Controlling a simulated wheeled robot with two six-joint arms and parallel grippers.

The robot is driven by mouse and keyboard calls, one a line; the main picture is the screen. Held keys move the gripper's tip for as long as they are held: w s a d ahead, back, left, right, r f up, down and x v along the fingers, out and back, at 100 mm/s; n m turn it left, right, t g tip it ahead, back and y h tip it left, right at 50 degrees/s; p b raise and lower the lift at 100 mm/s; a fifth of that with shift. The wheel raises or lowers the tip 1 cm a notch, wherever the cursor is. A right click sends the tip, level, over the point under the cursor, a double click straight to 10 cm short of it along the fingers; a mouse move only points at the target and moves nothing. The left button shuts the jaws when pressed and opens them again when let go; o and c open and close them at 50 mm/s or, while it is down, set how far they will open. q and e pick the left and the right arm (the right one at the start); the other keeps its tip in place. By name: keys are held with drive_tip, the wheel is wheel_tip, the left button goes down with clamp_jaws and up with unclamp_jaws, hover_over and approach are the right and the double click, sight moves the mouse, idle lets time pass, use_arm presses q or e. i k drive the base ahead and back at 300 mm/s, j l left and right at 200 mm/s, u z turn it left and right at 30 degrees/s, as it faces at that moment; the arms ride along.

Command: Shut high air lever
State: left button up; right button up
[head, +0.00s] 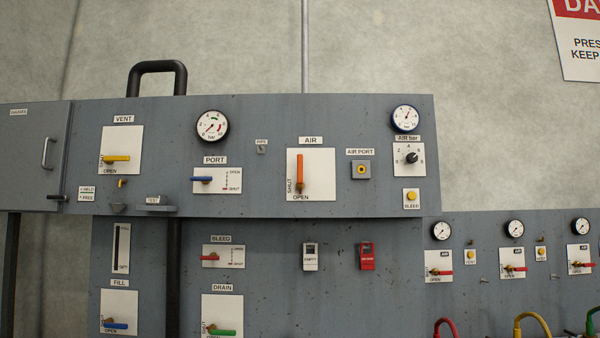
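The AIR lever (300,172) is orange and stands upright on a white plate (323,163) under an "AIR" label in the upper panel. Its pivot is at the lower end and its handle points up. The plate reads "SHUT" sideways at the left of the pivot and "OPEN" below it. Nothing covers the lever. Neither of my grippers is in the head view.
Left of it are a yellow VENT lever (117,158) and a blue PORT lever (201,179). Right of it are an AIR PORT fitting (361,170) and a black AIR bar knob (411,157). Lower panels carry more levers and gauges. A black handle (158,68) rises above the panel.

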sight(300, 185)
drive_tip(key=i+l+u, duration=0.1)
drive_tip(key=i+l, duration=0.25)
drive_tip(key=i+l+u, duration=0.15)
drive_tip(key=i+l, duration=0.15)
drive_tip(key=l, duration=0.3)
